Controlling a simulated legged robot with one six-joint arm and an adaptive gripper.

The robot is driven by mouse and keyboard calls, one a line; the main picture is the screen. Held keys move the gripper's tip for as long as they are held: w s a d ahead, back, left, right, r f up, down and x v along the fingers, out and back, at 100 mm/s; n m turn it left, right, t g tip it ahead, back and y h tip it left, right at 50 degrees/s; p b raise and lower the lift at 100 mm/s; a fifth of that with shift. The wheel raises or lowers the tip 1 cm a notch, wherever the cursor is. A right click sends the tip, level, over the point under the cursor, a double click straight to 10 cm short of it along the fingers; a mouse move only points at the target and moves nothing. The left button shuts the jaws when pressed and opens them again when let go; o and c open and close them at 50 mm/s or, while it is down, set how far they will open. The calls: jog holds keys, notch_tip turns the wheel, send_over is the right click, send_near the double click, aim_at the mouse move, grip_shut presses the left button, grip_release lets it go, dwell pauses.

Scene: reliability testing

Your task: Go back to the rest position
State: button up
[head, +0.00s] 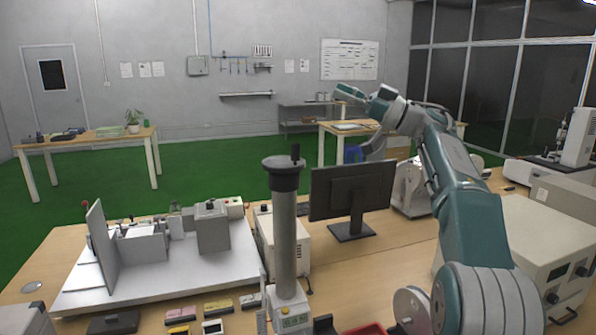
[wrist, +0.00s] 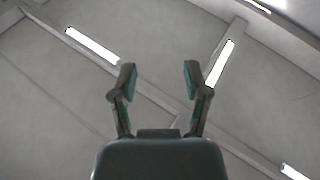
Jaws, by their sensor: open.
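My gripper (wrist: 158,80) is open in the wrist view, its two fingers apart with nothing between them. Behind the fingers there is only the grey ceiling with bright light strips, so the wrist camera faces upward. In the head view my arm rises from the lower right, and its gripper end (head: 348,92) points to the left, raised above the workbench (head: 375,270). The fingers are too small to make out well in the head view. The gripper is clear of everything on the bench.
A black monitor (head: 352,190) and a grey column with a dark top (head: 285,230) stand on the bench near my arm. A white test rig (head: 150,250) is at the left. A beige instrument box (head: 545,240) stands right of my arm. Green floor lies beyond.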

notch_tip(320, 180, up, 7)
jog(key=d+m+t+h, duration=0.3)
jog(key=m+t+h, duration=0.55)
jog(key=t, duration=0.65)
jog(key=s+d+f+m+h, duration=0.4)
jog(key=s+f+m+h, duration=0.3)
jog(key=m+h, duration=0.45)
jog(key=s+a+f+n+g, duration=0.1)
jog(key=s+f+g, duration=0.6)
jog(key=s+f, duration=0.8)
jog(key=s+a+f+n+g+h, duration=0.1)
jog(key=s+f+g, duration=0.6)
jog(key=s+f, duration=0.8)
notch_tip(320, 180, down, 7)
jog(key=shift+s+a+f+n+g, duration=0.25)
jog(key=shift+a+n+g, duration=0.15)
jog(key=shift+a, duration=0.4)
jog(key=shift+o, duration=0.2)
